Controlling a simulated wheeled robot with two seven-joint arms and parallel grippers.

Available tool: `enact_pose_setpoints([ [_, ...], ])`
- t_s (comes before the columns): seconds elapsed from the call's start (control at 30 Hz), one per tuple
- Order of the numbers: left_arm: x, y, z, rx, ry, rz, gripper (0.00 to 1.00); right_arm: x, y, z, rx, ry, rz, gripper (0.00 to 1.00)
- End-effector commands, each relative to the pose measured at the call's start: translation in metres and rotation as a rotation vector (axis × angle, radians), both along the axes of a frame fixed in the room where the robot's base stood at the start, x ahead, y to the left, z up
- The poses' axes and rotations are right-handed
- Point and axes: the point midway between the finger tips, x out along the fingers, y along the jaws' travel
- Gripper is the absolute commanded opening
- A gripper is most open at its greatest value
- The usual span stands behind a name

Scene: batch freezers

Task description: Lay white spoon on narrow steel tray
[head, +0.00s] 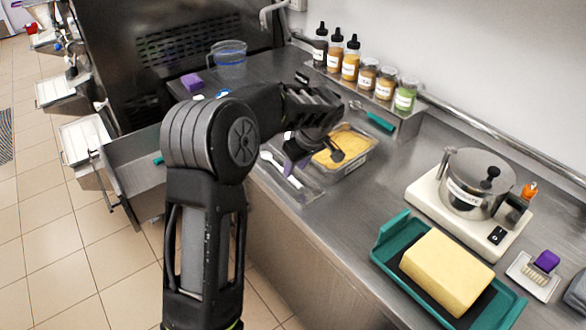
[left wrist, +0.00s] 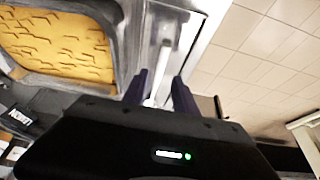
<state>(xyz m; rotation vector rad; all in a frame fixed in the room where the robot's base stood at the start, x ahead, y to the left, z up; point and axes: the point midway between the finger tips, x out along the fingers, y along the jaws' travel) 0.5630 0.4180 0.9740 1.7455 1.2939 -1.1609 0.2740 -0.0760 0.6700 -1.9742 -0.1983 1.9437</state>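The white spoon (head: 281,169) lies along the narrow steel tray (head: 308,194) near the counter's front edge. In the left wrist view the spoon (left wrist: 163,62) runs lengthwise between my fingers, over a grey metal strip. My left gripper (head: 292,166) is above the tray, its dark purple fingertips close to the spoon. In the left wrist view the fingers (left wrist: 160,92) stand apart on either side of the spoon, with gaps visible. My arm and gripper hide part of the tray's far end. My right gripper is not in view.
A steel tub of yellow ice cream (head: 358,157) stands right beside the tray. Labelled bottles (head: 350,62) line the rear shelf. A pot (head: 470,180) on a white base and a butter block (head: 446,272) on a teal tray stand to the right. An open drawer (head: 135,165) juts out left.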

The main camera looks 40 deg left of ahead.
Motion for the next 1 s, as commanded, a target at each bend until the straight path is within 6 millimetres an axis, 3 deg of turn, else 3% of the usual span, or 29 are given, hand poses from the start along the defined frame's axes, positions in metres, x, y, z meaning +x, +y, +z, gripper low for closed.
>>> enact_pose_setpoints([
  [0.03, 0.000, -0.004, 0.015, 0.000, -0.003, -0.001, 0.34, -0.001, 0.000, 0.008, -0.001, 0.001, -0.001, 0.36],
  [0.2, -0.005, -0.018, 0.050, 0.000, -0.004, -0.002, 0.34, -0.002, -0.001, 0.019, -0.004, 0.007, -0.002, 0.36],
  [0.4, -0.009, -0.029, 0.075, 0.000, -0.002, -0.001, 0.34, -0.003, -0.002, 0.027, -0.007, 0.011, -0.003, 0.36],
  [1.0, -0.010, -0.031, 0.079, 0.000, 0.000, 0.000, 0.34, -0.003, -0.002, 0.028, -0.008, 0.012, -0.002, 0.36],
])
